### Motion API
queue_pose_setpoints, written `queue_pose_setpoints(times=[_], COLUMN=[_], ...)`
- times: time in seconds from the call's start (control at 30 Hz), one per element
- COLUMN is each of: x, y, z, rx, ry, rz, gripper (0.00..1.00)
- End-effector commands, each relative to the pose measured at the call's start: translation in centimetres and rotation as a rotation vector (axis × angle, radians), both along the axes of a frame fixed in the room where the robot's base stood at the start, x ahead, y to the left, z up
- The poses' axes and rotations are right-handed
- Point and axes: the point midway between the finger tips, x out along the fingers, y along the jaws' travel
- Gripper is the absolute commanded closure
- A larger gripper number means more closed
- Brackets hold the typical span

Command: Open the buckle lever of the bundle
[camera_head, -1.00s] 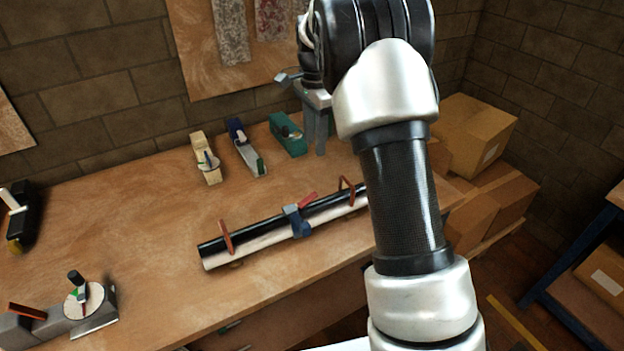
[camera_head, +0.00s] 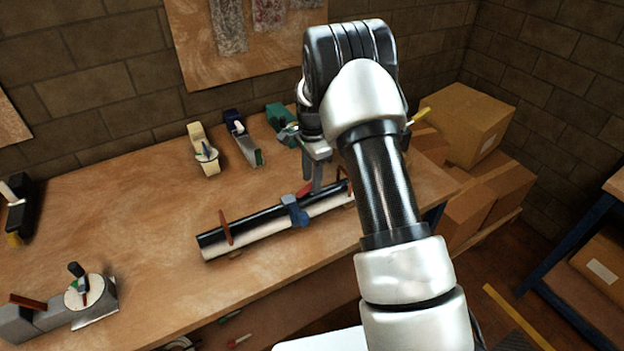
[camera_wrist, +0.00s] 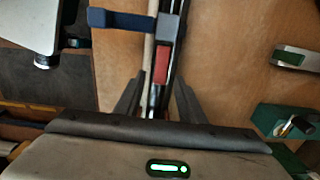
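The bundle (camera_head: 255,237) is a black rod and a pale rod lying together along the bench. A blue buckle (camera_head: 294,211) wraps its middle, with a red lever (camera_head: 306,188) on the side toward my gripper. In the wrist view the blue strap (camera_wrist: 120,20) crosses at the top and the red lever (camera_wrist: 162,62) lies lengthwise over the black rod. My gripper (camera_head: 314,178) points down above the bundle, right beside the lever. In the wrist view its two fingers (camera_wrist: 156,92) stand apart, one on each side of the rods, with the lever just beyond their tips; I cannot tell their height above it.
Orange-brown uprights (camera_head: 226,227) flank the bundle. A cream tool (camera_head: 203,150), a blue-grey tool (camera_head: 243,140) and a green tool (camera_head: 281,118) stand behind it. A grey device with a dial (camera_head: 84,292) sits front left. Bare bench (camera_head: 130,215) lies left of the bundle.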

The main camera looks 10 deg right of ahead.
Motion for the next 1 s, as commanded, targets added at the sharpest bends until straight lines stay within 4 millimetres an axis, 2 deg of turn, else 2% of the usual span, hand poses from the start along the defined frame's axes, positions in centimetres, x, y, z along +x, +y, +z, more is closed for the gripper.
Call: queue_pose_setpoints(times=[0.13, 0.4, 0.6, 0.63, 1.0], x=[-0.03, -0.02, -0.02, -0.02, -0.09], y=[-0.01, -0.01, -0.01, -0.02, 0.44], z=[-0.81, -0.93, -0.9, -0.9, -0.71], rx=[0.0, 0.0, 0.0, 0.0, -0.053], ry=[0.001, 0.0, 0.0, 0.0, -0.017], rz=[0.0, 0.0, 0.0, 0.0, 0.004], gripper=[0.64, 0.64, 0.98, 1.0, 1.0])
